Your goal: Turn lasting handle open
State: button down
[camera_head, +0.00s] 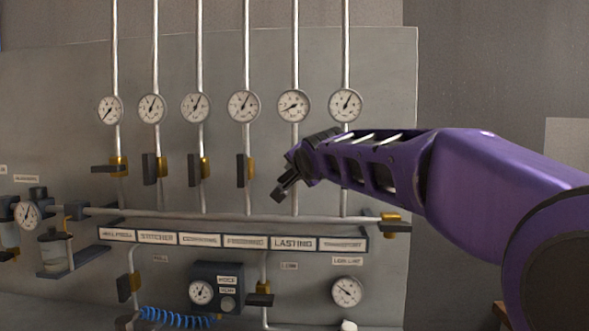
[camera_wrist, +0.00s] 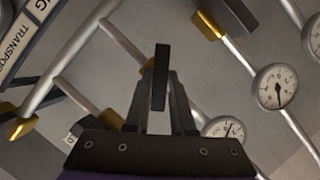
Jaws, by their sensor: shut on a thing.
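My gripper (camera_wrist: 162,100) is shut on a dark flat bar, the lasting handle (camera_wrist: 160,72), which shows between its fingers in the wrist view. A bit of the handle's brass valve body (camera_wrist: 148,65) shows behind it on a slanting pipe. The handle stands at a slant to that pipe. In the head view my gripper (camera_head: 286,184) is at the pipe above the LASTING label (camera_head: 292,243). There my wrist hides most of the valve, and the fingers and handle are hard to tell apart. The lasting gauge (camera_head: 293,105) is above.
Handles beside the other pipes stand to the left, the nearest being the dark handle (camera_head: 241,170) above the fourth label. A horizontal pipe (camera_head: 240,217) runs below my gripper, with a brass valve (camera_head: 390,220) at its right end. The transport gauge (camera_head: 345,105) is above my forearm.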

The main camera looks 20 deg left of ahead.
jog(key=shift+a+r+n+h+p, duration=0.1)
jog(key=shift+a+n+h+p, duration=0.1)
jog(key=shift+n+h, duration=1.25)
jog(key=shift+a+r+n+h+p, duration=0.15)
jog(key=shift+n+h, duration=0.7)
jog(key=shift+n, duration=1.2)
jog(key=shift+d+f, duration=0.1)
jog(key=shift+d, duration=0.05)
jog(key=c, duration=0.8)
grip_release()
jog(key=shift+o, duration=0.2)
jog(key=shift+s, duration=0.15)
